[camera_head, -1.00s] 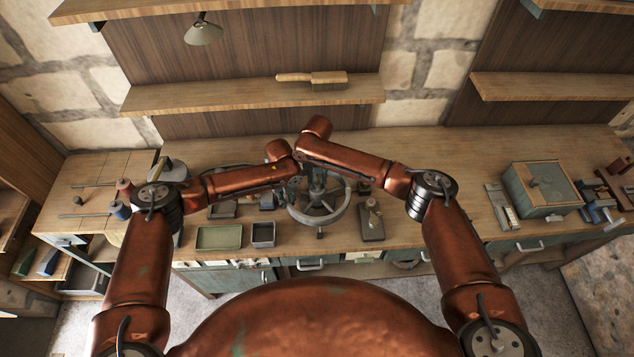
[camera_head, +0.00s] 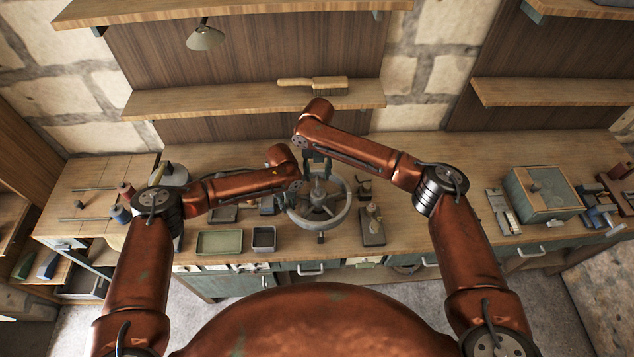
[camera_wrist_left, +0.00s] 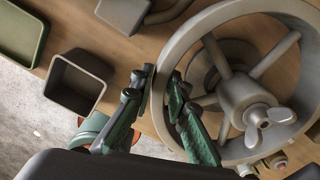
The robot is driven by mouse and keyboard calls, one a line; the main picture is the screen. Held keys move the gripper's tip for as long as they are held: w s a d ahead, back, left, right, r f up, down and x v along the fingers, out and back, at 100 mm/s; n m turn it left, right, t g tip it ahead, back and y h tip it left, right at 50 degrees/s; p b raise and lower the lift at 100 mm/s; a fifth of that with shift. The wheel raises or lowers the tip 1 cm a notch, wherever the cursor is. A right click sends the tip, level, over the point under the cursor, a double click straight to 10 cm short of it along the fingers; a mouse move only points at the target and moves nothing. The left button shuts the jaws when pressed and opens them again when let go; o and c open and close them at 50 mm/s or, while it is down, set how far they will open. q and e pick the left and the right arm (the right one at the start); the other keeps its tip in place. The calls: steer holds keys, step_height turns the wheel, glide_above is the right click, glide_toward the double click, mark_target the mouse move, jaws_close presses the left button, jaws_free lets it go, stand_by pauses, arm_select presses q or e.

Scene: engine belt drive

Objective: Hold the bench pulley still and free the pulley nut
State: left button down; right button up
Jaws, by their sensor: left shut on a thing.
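The bench pulley (camera_head: 344,213) is a grey spoked wheel at the middle of the bench. It fills the right of the left wrist view (camera_wrist_left: 178,62). The pulley nut (camera_wrist_left: 268,118), a pale metal wing nut, sits at the pulley's hub. My left gripper (camera_wrist_left: 163,88) is shut on the pulley's rim at its left side, with the rim between its green fingers. In the head view, my left gripper (camera_head: 293,194) is mostly hidden by its arm. My right gripper (camera_head: 318,168) is above the pulley's back part; its fingers are too small to read.
A green tray (camera_head: 219,242) and a small dark bin (camera_head: 264,239) stand left of the pulley. A dark block with a knob (camera_head: 372,228) stands close to its right. A green box (camera_head: 541,193) is farther right. The bench between the block and box is mostly clear.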

arm_select(q)
steer(key=shift+d, duration=0.35)
arm_select(e)
steer(key=shift+r, duration=2.05)
step_height(320, 180, up, 12)
steer(key=shift+a, duration=0.1)
arm_select(q)
steer(key=c, duration=1.8)
jaws_free()
steer(key=shift+a, duration=0.2)
